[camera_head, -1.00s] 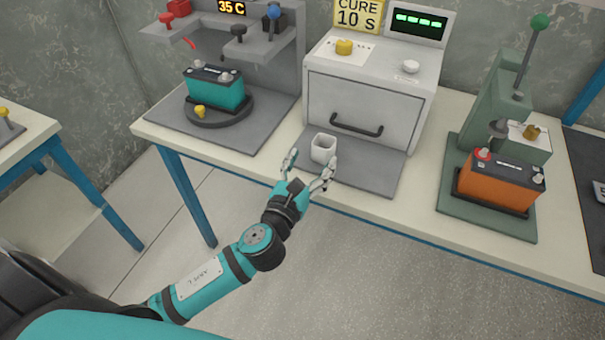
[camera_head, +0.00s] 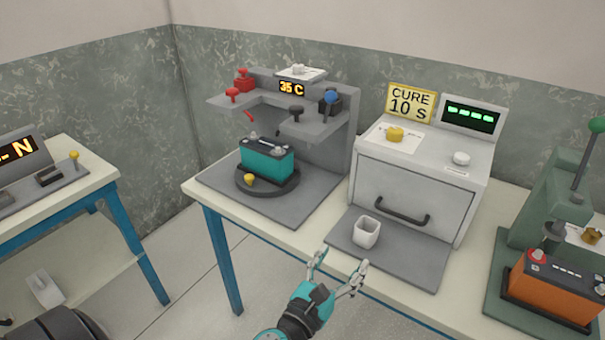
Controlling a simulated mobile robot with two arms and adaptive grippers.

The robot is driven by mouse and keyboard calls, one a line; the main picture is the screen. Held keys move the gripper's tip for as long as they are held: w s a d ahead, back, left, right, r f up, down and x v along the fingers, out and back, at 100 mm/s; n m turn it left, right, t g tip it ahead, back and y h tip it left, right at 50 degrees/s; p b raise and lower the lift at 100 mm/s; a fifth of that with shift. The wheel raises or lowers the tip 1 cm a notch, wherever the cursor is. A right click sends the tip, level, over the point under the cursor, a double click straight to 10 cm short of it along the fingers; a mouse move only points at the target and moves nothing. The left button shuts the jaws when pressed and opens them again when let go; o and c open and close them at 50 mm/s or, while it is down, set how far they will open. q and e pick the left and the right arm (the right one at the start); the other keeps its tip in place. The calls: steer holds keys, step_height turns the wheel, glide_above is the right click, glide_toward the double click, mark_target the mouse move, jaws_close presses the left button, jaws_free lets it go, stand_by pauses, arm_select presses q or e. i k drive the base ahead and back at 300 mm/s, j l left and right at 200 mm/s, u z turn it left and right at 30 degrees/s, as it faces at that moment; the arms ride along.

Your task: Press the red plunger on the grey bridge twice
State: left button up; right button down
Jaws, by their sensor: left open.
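The grey bridge (camera_head: 348,120) stands at the back of the left station on the middle table. A red plunger (camera_head: 233,96) with a small knob sits on its left arm, in front of a red block (camera_head: 243,80). Black (camera_head: 296,112) and blue (camera_head: 330,97) knobs are on its right side. Under it a teal battery (camera_head: 267,160) stands on a dark round turntable (camera_head: 268,188). My left gripper (camera_head: 340,261) is open and empty at the table's front edge, below the white cup and well away from the plunger. My right gripper is not in view.
A white cup (camera_head: 366,232) stands on the grey plate (camera_head: 420,262) before the curing oven (camera_head: 410,200). A green press (camera_head: 555,190) with an orange battery (camera_head: 556,285) is at right. Another table (camera_head: 80,215) stands left, with a floor gap between.

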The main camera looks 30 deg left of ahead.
mark_target(232, 92)
steer(key=u, duration=1.4)
